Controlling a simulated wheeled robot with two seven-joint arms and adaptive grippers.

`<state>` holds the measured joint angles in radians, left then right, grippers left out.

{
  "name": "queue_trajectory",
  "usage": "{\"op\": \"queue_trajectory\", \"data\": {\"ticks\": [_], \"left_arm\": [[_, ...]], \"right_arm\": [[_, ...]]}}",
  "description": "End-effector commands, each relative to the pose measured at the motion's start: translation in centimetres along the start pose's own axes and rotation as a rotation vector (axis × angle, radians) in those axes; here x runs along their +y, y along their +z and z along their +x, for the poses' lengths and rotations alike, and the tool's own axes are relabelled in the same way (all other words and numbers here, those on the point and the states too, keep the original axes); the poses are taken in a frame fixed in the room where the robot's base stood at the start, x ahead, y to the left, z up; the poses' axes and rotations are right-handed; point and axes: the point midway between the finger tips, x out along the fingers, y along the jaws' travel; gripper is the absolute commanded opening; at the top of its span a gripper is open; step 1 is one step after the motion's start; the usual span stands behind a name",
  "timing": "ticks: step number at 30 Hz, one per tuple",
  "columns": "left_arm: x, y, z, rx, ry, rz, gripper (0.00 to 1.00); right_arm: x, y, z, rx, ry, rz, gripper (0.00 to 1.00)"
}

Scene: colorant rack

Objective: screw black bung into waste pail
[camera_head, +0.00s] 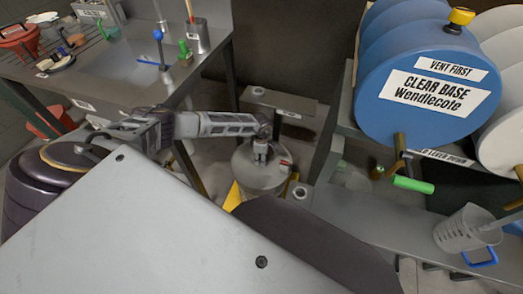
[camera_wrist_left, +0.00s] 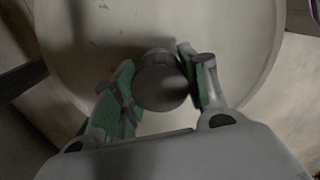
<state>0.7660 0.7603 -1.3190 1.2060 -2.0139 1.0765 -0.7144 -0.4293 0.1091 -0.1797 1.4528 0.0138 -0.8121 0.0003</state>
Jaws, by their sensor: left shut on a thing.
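The waste pail (camera_head: 250,178) stands low between the workbench and the drum rack, and its pale round lid (camera_wrist_left: 235,55) fills most of the left wrist view. My left arm reaches across to it, with the left gripper (camera_head: 261,158) pointing down over the lid. In the left wrist view, the gripper's green-padded fingers (camera_wrist_left: 158,85) stand on both sides of a dark round bung (camera_wrist_left: 160,92) and are shut on it. My right gripper is not in view.
A blue drum (camera_head: 400,60) labelled clear base lies on a rack at right, with a green-handled valve (camera_head: 413,185) below. A measuring jug (camera_head: 463,228) stands on the shelf (camera_head: 385,215). The workbench (camera_head: 130,85) at left carries a steel cup (camera_head: 195,37). A yellow object (camera_head: 232,196) is beside the pail.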

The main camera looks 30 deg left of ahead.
Motion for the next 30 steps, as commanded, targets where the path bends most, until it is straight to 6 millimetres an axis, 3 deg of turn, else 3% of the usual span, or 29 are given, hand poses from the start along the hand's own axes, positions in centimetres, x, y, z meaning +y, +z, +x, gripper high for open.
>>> {"op": "queue_trajectory", "data": {"ticks": [18,28,29,30], "left_arm": [[0.1,-0.1,0.1,0.001,0.001,0.369,0.2],[0.0,0.0,0.0,0.0,0.0,0.402,0.2],[0.0,0.0,0.0,0.0,0.0,0.402,0.46],[0.0,0.0,0.0,0.0,0.0,0.402,0.51]], "right_arm": [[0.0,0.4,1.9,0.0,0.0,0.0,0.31],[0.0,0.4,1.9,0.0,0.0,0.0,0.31],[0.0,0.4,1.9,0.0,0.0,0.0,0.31],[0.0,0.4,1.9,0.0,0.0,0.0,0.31]]}}
